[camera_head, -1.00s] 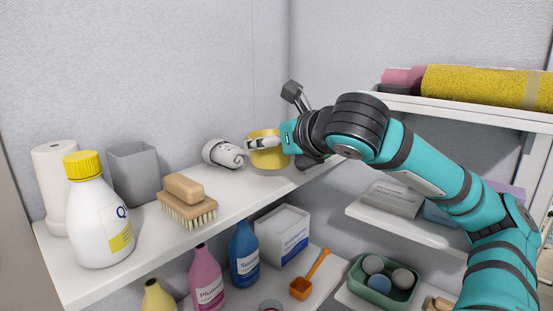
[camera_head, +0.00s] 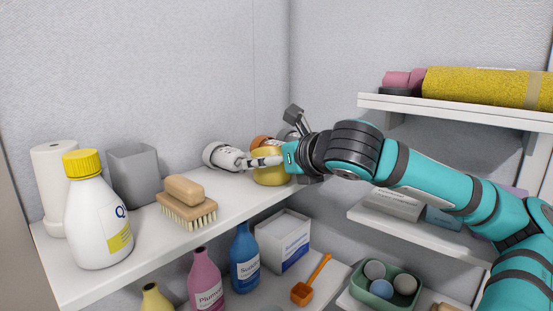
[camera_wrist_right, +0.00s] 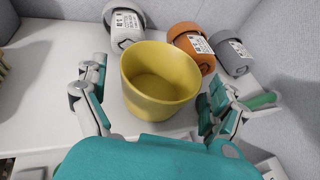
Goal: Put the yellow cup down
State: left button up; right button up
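The yellow cup (camera_head: 270,176) is on the upper white shelf (camera_head: 150,240), near its right end. In the right wrist view the cup (camera_wrist_right: 160,85) looks upright and empty, with its base apparently on the shelf. My right gripper (camera_wrist_right: 152,92) is around the cup, one finger on each side. Its fingers are spread, with a visible gap at the left and a narrower one at the right. In the head view the gripper (camera_head: 268,162) partly hides the cup. My left gripper is not in view.
A brush (camera_head: 186,210), grey bin (camera_head: 134,174) and yellow-capped bottle (camera_head: 98,225) stand further left. The back wall is close behind.

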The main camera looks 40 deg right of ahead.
jog(key=b+v, duration=0.2)
jog(key=v, duration=1)
dwell(0.3)
